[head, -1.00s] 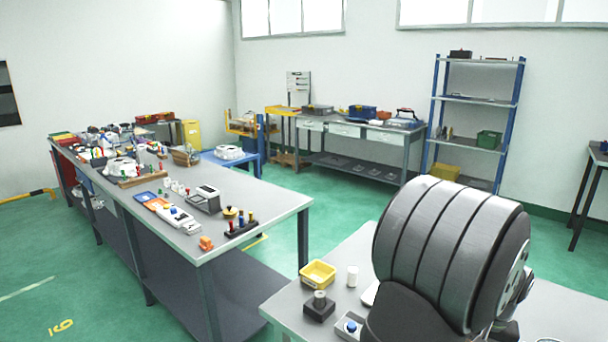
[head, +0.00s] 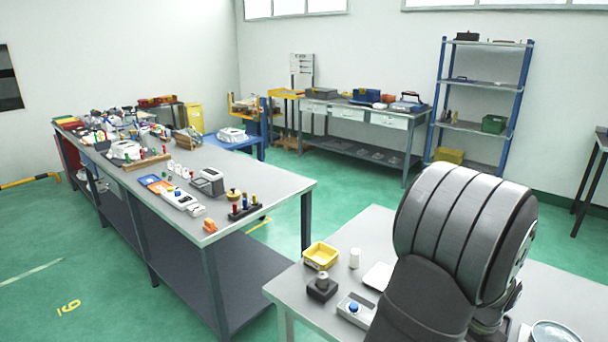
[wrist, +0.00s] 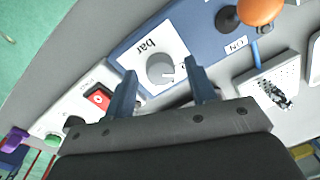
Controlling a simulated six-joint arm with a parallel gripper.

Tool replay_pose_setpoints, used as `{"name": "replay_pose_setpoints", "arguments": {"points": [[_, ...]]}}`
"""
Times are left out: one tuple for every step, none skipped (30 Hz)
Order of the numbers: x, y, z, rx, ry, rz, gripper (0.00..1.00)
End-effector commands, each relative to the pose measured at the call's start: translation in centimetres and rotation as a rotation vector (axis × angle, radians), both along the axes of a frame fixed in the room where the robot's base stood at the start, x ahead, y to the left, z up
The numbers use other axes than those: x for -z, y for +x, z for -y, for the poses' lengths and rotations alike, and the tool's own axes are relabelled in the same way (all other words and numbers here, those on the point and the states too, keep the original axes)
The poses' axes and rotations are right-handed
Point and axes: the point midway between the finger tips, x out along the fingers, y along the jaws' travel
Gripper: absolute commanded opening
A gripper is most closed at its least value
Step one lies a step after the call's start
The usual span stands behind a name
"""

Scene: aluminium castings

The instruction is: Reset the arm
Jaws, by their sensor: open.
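My gripper (wrist: 164,84) is open and empty in the wrist view, its two dark blue fingers apart. Between and beyond the fingertips is a blue device with a white panel marked "bar" and a grey round knob (wrist: 161,68). I cannot tell from this view how far the fingers are above it. In the head view my arm fills the lower right, and the gripper itself is hidden there.
In the wrist view a red switch (wrist: 98,97) lies left of the fingers and an orange ball-topped lever (wrist: 260,10) at the upper right. In the head view a yellow bin (head: 320,256), a black block with a knob (head: 322,288) and a blue-button box (head: 356,309) stand left of my arm.

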Motion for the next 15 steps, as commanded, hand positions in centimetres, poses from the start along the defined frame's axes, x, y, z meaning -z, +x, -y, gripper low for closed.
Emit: {"name": "replay_pose_setpoints", "arguments": {"points": [[0.0,0.0,0.0,0.035,0.0,0.0,0.51],[0.0,0.0,0.0,0.059,0.0,0.0,0.51],[0.0,0.0,0.0,0.092,0.0,0.0,0.51],[0.0,0.0,0.0,0.115,0.0,0.0,0.51],[0.0,0.0,-0.1,0.138,0.0,0.0,0.51],[0.0,0.0,-0.1,0.17,0.0,0.0,0.51],[0.0,0.0,-0.1,0.194,0.0,0.0,0.51],[0.0,0.0,-0.1,0.218,0.0,0.0,0.51],[0.0,0.0,-0.1,0.25,-0.001,0.0,0.51],[0.0,0.0,-0.1,0.274,-0.001,0.0,0.51],[0.0,0.0,-0.1,0.297,-0.001,0.001,0.51],[-0.4,0.0,0.0,0.32,-0.003,0.001,0.51],[-1.2,0.0,0.0,0.317,-0.004,0.003,0.51],[-1.8,0.0,0.1,0.317,-0.005,0.004,0.51],[-2.5,-0.1,0.0,0.316,-0.004,0.003,0.51]]}}
